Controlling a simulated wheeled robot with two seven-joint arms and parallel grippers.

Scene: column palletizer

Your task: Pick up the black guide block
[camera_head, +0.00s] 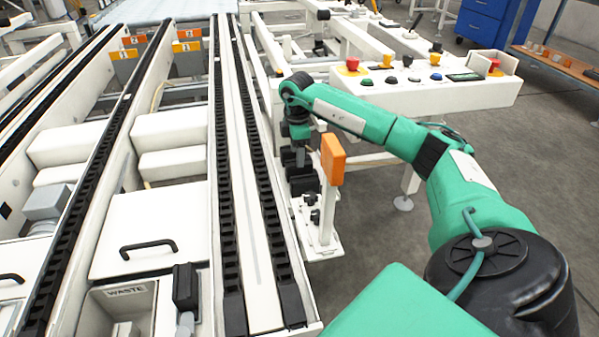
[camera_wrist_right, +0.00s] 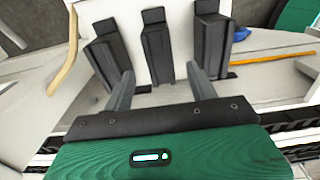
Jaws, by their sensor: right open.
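Several black guide blocks stand in a row on a white part of the conveyor frame. In the right wrist view one is on the left (camera_wrist_right: 108,58), one in the middle (camera_wrist_right: 158,50) and one on the right (camera_wrist_right: 210,45). In the head view dark blocks (camera_head: 302,182) show below my right gripper (camera_head: 299,160). In the wrist view this gripper (camera_wrist_right: 161,85) is open, its two grey fingers apart and pointing toward the middle block. I cannot tell whether they touch it. In the head view the fingers are small and dark. My left gripper is not in view.
An orange box on a white post (camera_head: 333,160) stands close to the right of my right gripper. A white control panel with buttons (camera_head: 430,90) is behind my arm. Conveyor rails (camera_head: 228,200) run on the left. In the wrist view an orange pencil-like rod (camera_wrist_right: 270,57) lies at right.

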